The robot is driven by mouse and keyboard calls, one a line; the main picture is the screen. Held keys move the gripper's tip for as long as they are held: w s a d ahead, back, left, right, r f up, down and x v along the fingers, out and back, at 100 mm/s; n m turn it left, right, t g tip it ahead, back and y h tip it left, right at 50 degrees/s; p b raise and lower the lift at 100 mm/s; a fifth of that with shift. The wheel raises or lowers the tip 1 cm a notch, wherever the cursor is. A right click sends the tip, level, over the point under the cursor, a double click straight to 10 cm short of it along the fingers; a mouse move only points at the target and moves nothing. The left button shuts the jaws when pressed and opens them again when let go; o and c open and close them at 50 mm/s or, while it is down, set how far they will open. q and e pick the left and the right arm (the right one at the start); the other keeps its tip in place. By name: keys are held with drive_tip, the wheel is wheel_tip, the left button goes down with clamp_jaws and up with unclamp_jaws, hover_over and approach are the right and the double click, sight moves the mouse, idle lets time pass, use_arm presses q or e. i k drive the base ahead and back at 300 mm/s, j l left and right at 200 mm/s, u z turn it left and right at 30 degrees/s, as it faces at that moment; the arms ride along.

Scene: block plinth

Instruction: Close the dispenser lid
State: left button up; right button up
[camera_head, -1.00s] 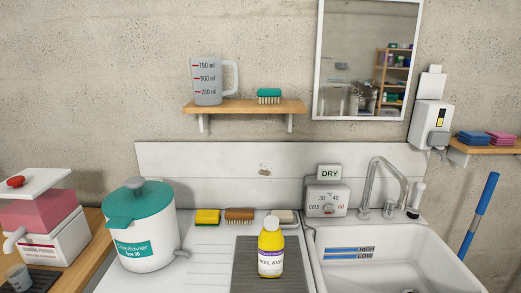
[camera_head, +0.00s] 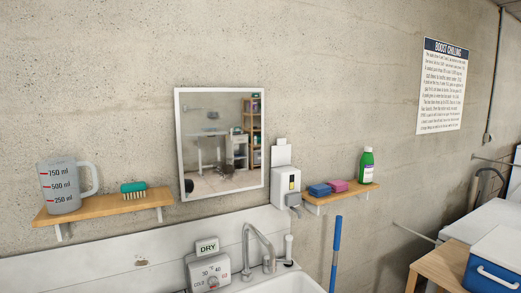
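A white wall dispenser (camera_head: 285,183) hangs to the right of the mirror, above the sink's right end. I cannot make out a hinge. Neither of my grippers shows in the head view.
The mirror (camera_head: 222,140) is left of the dispenser. A small shelf (camera_head: 340,197) right of it holds blue and pink sponges and a green bottle (camera_head: 367,167). The faucet (camera_head: 258,248) and a blue pole (camera_head: 336,247) are below. A blue cooler (camera_head: 495,262) is at lower right.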

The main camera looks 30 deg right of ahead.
sight(281, 154)
drive_tip(key=l, duration=0.45)
drive_tip(key=k+l+u, duration=0.1)
drive_tip(key=l, duration=0.3)
drive_tip(key=k+l, duration=0.1)
drive_tip(key=l, duration=0.35)
drive_tip(key=k+l+u, duration=0.1)
drive_tip(key=l, duration=0.3)
drive_tip(key=k+l, duration=0.1)
drive_tip(key=l, duration=0.35)
drive_tip(key=l+u, duration=0.1)
drive_tip(key=l, duration=0.3)
drive_tip(key=k+l, duration=0.2)
drive_tip(key=l, duration=0.25)
drive_tip(key=i+u, duration=0.05)
